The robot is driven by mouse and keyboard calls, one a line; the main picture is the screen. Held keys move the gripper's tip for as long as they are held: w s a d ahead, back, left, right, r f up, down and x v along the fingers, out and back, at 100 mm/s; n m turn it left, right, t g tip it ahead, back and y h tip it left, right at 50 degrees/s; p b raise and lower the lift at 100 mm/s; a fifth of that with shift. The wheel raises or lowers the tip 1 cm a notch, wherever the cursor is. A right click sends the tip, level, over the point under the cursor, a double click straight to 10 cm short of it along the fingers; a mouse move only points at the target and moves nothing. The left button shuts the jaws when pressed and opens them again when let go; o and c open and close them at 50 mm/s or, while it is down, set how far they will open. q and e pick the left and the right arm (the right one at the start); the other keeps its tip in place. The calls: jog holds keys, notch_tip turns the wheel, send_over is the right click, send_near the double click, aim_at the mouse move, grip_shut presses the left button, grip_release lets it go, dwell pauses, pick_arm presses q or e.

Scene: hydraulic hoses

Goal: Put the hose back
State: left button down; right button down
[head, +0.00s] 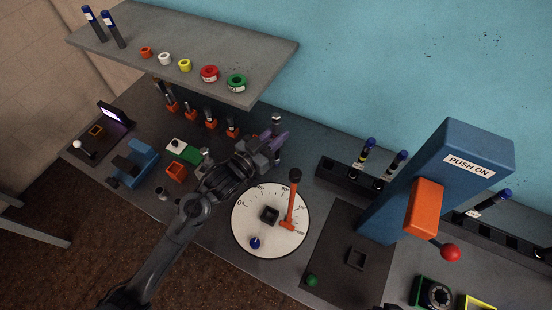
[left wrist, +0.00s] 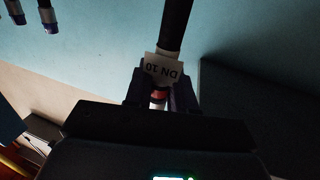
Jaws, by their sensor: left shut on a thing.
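My left gripper (head: 272,143) is above the bench, behind the round dial plate. It is shut on a black hose (left wrist: 177,25), which also shows as a short end above the jaws in the head view (head: 276,121). In the left wrist view the hose stands between the purple fingers (left wrist: 160,92), with a white "DN 10" tag (left wrist: 163,69) and a red band below it. A black rack (head: 343,176) right of the gripper holds two blue-ended hoses (head: 365,152) (head: 394,167). My right gripper is out of view.
A grey shelf (head: 190,35) with coloured tape rolls and two blue-ended hoses overhangs the back left. A blue "PUSH ON" press (head: 440,165) with an orange head stands at right. The dial plate (head: 250,220) carries an orange lever.

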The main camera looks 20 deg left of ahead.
pick_arm(q)
jog(key=shift+f, duration=3.5)
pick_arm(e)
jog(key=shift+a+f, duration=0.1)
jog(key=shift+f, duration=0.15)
pick_arm(q)
jog(key=shift+f+b, duration=0.15)
jog(key=shift+b, duration=0.15)
jog(key=c, duration=1)
grip_release()
jog(key=shift+o, duration=0.2)
